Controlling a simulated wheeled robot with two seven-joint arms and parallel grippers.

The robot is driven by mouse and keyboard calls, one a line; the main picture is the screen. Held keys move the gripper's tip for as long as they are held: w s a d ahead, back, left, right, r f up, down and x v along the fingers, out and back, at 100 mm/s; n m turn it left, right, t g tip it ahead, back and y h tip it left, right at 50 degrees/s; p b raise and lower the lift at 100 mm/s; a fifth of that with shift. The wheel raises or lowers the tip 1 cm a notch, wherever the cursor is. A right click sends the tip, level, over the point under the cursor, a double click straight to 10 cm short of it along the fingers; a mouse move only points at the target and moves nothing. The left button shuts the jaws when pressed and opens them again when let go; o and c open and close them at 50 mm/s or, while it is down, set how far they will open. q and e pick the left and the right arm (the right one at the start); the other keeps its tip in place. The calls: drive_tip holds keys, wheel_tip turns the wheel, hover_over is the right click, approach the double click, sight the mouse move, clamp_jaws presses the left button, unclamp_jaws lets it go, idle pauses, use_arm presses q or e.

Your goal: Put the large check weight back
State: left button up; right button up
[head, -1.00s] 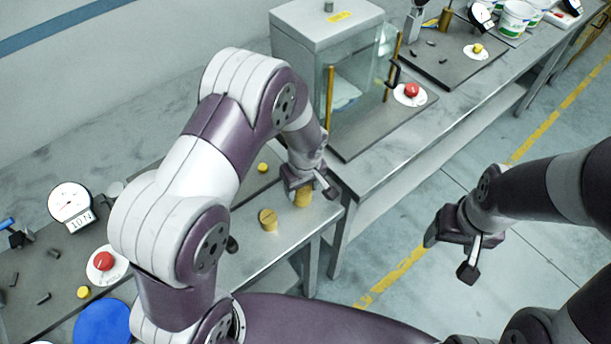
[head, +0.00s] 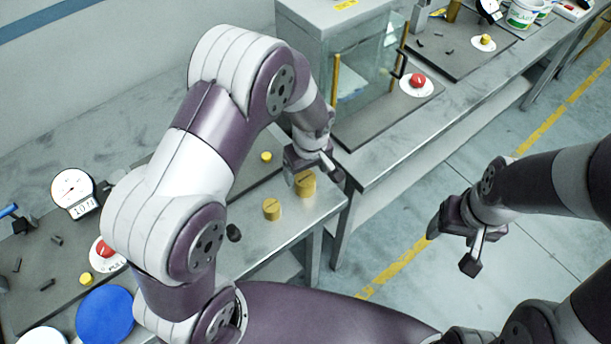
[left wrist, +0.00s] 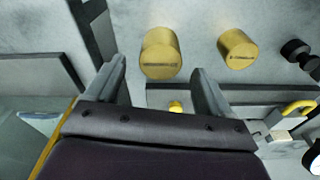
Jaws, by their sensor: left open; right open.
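The large check weight (head: 307,186) is a brass cylinder standing on the metal bench top near its front edge. My left gripper (head: 315,172) is open close above and behind it, hiding part of its top. In the left wrist view the large check weight (left wrist: 160,55) lies ahead of the gap between the open fingers, and the jaws hold nothing. A smaller brass weight (head: 271,209) stands to its left; it also shows in the left wrist view (left wrist: 237,48). My right gripper (head: 460,246) is open and empty over the floor.
A glass-fronted cabinet (head: 362,75) stands behind, with a red button (head: 417,80) beside it. A dial gauge (head: 72,188), a blue disc (head: 106,314) and a small black knob (head: 233,232) are at left. A gap separates the two benches.

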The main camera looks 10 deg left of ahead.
sight(306, 184)
use_arm(q)
wheel_tip(306, 184, up, 8)
drive_tip(key=s+b, duration=0.1)
drive_tip(key=s+a+m, duration=0.3)
drive_tip(key=s+m, duration=0.1)
drive_tip(key=s, duration=0.2)
drive_tip(key=s+a+r+m+h, duration=0.1)
drive_tip(key=s+a+m, duration=0.2)
drive_tip(key=s, duration=0.3)
drive_tip(key=shift+s+m, duration=0.25)
drive_tip(key=shift+m, duration=0.45)
